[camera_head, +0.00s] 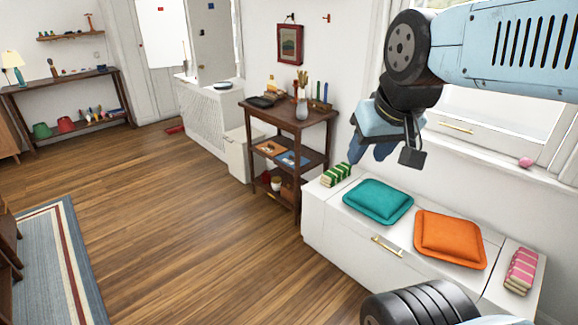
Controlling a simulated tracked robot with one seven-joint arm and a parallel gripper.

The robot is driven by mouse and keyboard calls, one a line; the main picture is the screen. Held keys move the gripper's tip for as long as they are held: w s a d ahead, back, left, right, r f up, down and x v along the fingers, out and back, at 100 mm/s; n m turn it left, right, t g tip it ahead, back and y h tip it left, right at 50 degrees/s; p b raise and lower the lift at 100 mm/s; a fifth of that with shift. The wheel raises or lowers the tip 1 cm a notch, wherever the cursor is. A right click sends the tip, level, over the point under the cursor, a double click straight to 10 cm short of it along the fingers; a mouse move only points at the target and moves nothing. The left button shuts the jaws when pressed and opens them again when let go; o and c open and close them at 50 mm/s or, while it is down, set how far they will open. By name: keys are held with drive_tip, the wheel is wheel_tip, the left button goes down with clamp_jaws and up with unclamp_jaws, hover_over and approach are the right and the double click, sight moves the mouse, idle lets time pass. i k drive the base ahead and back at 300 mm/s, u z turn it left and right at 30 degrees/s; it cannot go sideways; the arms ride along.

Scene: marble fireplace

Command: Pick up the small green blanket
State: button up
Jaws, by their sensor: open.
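The small green blanket (336,174) is a folded bundle with green and white stripes. It lies on the left end of the white bench (330,226), below the window. My gripper (370,160) hangs from my arm above the bench, up and to the right of the blanket in the picture. Its blue fingers point down and to the left, apart from each other and empty. One fingertip appears close to the blanket's right end in the picture, but I cannot tell whether it touches. Part of the fingers is hidden behind the gripper body.
A teal cushion (378,201), an orange cushion (450,239) and a pink striped blanket (521,270) lie along the bench. A dark wooden shelf cart (290,120) with jars and brushes stands just left of the bench. The wooden floor (190,220) in front is clear.

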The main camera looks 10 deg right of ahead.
sight(337, 175)
drive_tip(key=u, duration=0.3)
drive_tip(key=i, duration=1.4)
